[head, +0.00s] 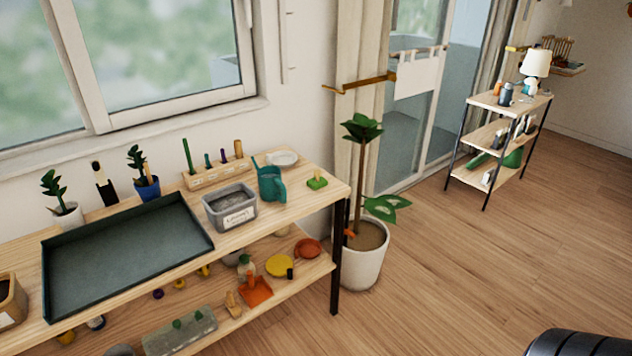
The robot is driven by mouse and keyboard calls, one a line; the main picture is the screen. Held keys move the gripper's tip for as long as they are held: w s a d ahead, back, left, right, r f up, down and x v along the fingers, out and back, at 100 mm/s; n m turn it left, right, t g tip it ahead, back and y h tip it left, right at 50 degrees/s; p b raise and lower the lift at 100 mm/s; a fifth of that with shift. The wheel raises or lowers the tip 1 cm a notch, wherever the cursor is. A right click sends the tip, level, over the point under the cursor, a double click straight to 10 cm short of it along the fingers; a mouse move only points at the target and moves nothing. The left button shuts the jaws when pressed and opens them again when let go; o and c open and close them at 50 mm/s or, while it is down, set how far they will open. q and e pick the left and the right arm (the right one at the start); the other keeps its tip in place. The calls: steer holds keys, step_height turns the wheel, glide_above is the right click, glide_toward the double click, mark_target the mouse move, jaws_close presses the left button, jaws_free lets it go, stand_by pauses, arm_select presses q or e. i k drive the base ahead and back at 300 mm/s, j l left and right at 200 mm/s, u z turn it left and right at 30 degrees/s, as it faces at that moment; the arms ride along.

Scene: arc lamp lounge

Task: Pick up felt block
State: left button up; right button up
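No object is plainly recognisable as the felt block. A small green block with a short wooden peg on top (317,182) sits near the right end of the wooden table top (325,205); I cannot tell whether it is felt. It stands just right of a teal watering can (271,184). Neither of my grippers is in view.
A dark green tray (128,255), a grey labelled bin (229,208), a white dish (282,159) and small plants share the table. Its lower shelf holds an orange dustpan (255,290). A potted plant (365,255) stands beside it. A farther shelf (500,105) stands right; floor between is clear.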

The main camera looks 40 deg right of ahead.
mark_target(318, 182)
steer(key=z, duration=1.1)
steer(key=i+l+u, duration=0.15)
steer(key=u, duration=0.65)
steer(key=i+l+u, duration=0.15)
steer(key=l+u, duration=0.45)
steer(key=l, duration=0.2)
steer(key=i+l+u, duration=0.1)
steer(key=l, duration=0.5)
steer(key=i+l+u, duration=0.1)
steer(key=l, duration=0.5)
steer(key=i+l+u, duration=0.1)
steer(key=l, duration=0.5)
